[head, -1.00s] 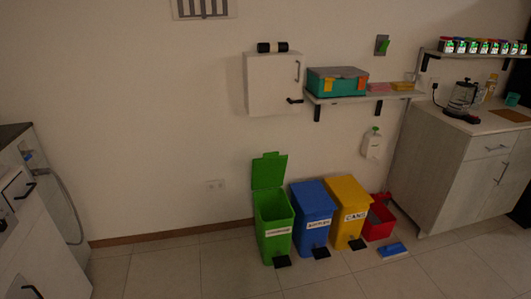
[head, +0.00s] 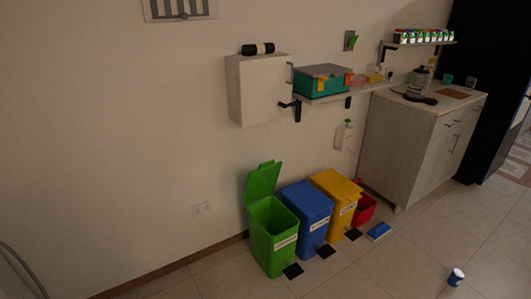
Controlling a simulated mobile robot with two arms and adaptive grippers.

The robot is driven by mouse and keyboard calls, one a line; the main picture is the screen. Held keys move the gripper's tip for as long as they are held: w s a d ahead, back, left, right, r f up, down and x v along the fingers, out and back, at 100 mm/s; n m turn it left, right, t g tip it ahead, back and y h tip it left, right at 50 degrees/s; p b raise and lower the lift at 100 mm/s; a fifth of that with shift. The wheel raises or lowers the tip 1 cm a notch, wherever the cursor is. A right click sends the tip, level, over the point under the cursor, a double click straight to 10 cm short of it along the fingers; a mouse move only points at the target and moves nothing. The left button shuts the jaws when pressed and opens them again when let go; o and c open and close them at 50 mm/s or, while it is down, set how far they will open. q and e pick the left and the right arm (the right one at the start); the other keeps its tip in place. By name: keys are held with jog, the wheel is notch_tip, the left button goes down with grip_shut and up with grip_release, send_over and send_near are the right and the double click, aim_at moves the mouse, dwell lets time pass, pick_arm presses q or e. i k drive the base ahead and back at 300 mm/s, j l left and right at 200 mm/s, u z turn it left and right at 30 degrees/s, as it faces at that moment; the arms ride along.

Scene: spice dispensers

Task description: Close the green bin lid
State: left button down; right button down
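The green bin (head: 272,236) stands on the floor by the wall, at the left end of a row of bins. Its lid (head: 262,181) is open and stands upright at the back of the bin, leaning near the wall. A black pedal (head: 293,270) sticks out at the foot of the bin's front. Neither of my grippers shows in the head view.
A blue bin (head: 308,215) and a yellow bin (head: 338,197), both with lids down, stand right of the green one. A red box (head: 365,210) and a blue-and-white item (head: 379,231) are beyond. A small blue can (head: 456,277) is on the floor. Floor in front is largely clear.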

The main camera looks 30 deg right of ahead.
aim_at(261, 183)
jog(key=i+z, duration=0.15)
jog(key=i, duration=0.25)
jog(key=i+j+z, duration=0.1)
jog(key=i, duration=0.3)
jog(key=i+j+z, duration=0.15)
jog(key=i, duration=0.25)
jog(key=j, duration=0.1)
